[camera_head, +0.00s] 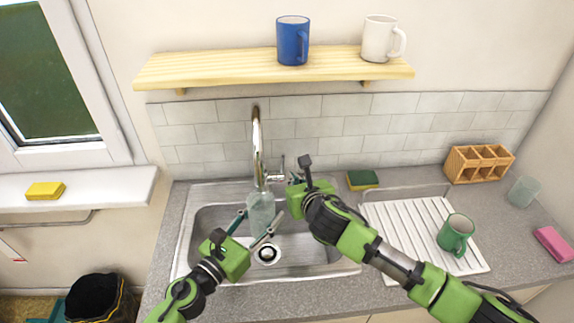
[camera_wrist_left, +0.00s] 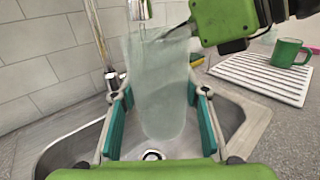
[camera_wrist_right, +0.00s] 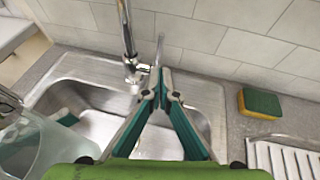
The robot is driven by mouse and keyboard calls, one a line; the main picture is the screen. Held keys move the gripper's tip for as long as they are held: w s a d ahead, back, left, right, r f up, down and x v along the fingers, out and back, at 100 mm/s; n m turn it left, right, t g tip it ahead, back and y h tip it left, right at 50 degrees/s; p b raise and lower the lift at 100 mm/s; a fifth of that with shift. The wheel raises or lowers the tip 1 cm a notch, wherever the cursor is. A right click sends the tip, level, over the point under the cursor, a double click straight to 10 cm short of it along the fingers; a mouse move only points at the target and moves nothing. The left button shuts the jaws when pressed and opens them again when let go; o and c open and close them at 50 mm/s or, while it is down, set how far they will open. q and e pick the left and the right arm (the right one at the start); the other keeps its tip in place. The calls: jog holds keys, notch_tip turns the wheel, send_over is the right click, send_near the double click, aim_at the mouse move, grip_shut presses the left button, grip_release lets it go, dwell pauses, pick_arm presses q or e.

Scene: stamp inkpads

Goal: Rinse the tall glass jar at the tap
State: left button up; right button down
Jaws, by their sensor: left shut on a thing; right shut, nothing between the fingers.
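The tall glass jar (camera_head: 261,213), pale and see-through, is upright over the sink, its mouth below the spout of the chrome tap (camera_head: 257,140). My left gripper (camera_head: 257,224) is shut on the jar, with a finger on each side of it in the left wrist view (camera_wrist_left: 160,85). My right gripper (camera_head: 293,180) is shut and empty beside the tap's lever (camera_head: 277,176). In the right wrist view its closed fingertips (camera_wrist_right: 161,78) overlap the lower end of the lever (camera_wrist_right: 158,52); I cannot tell whether they touch.
The steel sink (camera_head: 200,222) has a round drain (camera_head: 267,254). A green mug (camera_head: 452,236) stands on the white drainboard (camera_head: 400,220) at right. A wooden shelf (camera_head: 220,68) with two mugs hangs above.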

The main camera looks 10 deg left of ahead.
pick_arm(q)
jog(key=shift+r, duration=0.1)
pick_arm(e)
jog(key=w+a, duration=0.1)
jog(key=w, duration=0.2)
jog(key=w+a, duration=0.1)
jog(key=w, duration=0.1)
jog(key=shift+a+f, duration=0.1)
jog(key=shift+a, duration=0.2)
jog(key=shift+w, duration=0.15)
